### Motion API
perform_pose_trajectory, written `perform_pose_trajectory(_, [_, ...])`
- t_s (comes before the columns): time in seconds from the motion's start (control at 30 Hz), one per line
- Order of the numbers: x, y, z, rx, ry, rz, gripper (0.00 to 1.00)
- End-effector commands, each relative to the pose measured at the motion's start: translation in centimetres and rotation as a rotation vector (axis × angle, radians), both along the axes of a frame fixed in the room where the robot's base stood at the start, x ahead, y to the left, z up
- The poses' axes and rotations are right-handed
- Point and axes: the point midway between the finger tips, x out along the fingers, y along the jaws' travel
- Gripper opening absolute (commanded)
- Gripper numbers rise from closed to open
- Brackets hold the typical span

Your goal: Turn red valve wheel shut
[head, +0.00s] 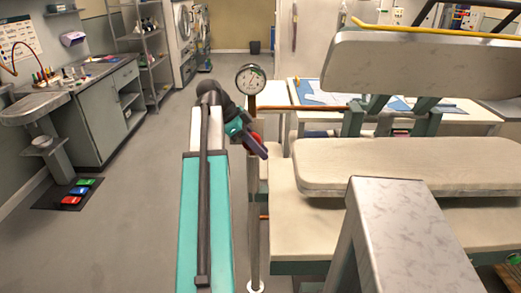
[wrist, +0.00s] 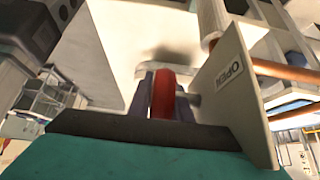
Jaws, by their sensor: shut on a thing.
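The red valve wheel (head: 257,139) shows in part in the head view, behind my gripper (head: 262,153) and below the round pressure gauge (head: 250,79). In the wrist view the rim of the red wheel (wrist: 163,93) stands between the two dark fingers of my gripper (wrist: 163,97), which is shut on it. A pale plate marked OPEN (wrist: 231,80) is right beside the wheel, to the right of the fingers. Most of the wheel is hidden by my gripper and arm.
A copper pipe (head: 310,108) runs right from the valve's upright post (head: 254,220). Pale padded pressing boards (head: 400,165) fill the right side close to the arm. The grey floor (head: 120,220) at left is mostly clear, with coloured pedals (head: 77,191) by the sink table.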

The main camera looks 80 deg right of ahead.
Motion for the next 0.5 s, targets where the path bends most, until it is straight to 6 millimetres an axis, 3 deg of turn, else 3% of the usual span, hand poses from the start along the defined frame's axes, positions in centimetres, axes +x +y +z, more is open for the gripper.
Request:
perform_pose_trajectory(0.1, [-0.08,-0.06,0.13,-0.002,0.003,-0.001,0.0])
perform_pose_trajectory(0.13, [-0.08,-0.06,0.13,-0.002,0.003,-0.001,0.21])
perform_pose_trajectory(0.23, [-0.07,-0.05,0.11,-0.002,0.003,-0.001,0.37])
perform_pose_trajectory(0.5, [-0.03,-0.02,0.05,-0.001,0.002,-0.001,0.37])
